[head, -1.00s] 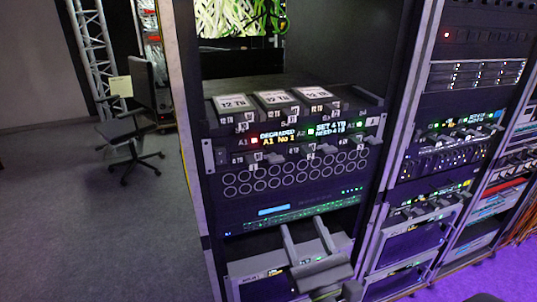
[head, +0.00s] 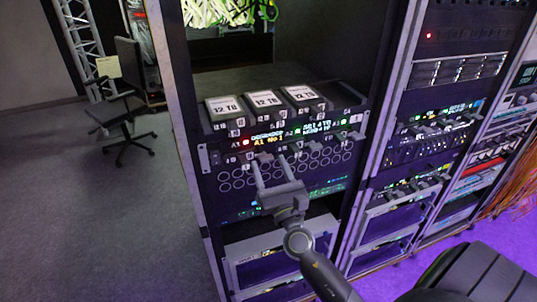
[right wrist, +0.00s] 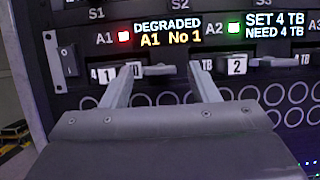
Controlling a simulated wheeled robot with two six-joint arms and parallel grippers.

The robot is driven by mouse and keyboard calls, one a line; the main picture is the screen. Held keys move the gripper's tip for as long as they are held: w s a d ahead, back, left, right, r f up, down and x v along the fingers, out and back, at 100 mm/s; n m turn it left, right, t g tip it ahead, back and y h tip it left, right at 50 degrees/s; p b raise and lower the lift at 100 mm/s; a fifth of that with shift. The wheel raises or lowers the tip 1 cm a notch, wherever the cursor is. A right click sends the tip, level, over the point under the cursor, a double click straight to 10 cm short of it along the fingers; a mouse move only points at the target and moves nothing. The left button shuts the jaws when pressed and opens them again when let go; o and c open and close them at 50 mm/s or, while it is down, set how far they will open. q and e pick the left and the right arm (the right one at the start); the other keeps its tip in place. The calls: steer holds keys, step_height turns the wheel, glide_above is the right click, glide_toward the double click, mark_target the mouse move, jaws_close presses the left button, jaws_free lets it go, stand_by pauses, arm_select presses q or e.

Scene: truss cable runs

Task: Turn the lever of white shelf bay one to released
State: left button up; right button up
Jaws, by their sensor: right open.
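The drive shelf (head: 215,184) is in the near rack, with a row of small bays below its display. In the right wrist view the display (right wrist: 168,32) reads "DEGRADED A1 No 1". A grey lever (right wrist: 152,70) lies roughly level beside the bay label "1" (right wrist: 108,75). My right gripper (head: 271,161) is open in front of the shelf. In the right wrist view its fingers (right wrist: 160,78) stand left and right of this lever, and I cannot tell whether they touch it. My left gripper is not in view.
A second lever (right wrist: 270,62) sits right of label "2", and a dark latch (right wrist: 68,60) is at the left edge. Three 12 TB drives (head: 264,100) lie on top of the shelf. An office chair (head: 122,105) stands left on open floor. More racks (head: 440,130) stand right.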

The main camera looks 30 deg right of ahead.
steer(key=shift+x, duration=0.85)
steer(key=shift+c, duration=0.3)
steer(key=c, duration=0.9)
steer(key=shift+f, duration=0.1)
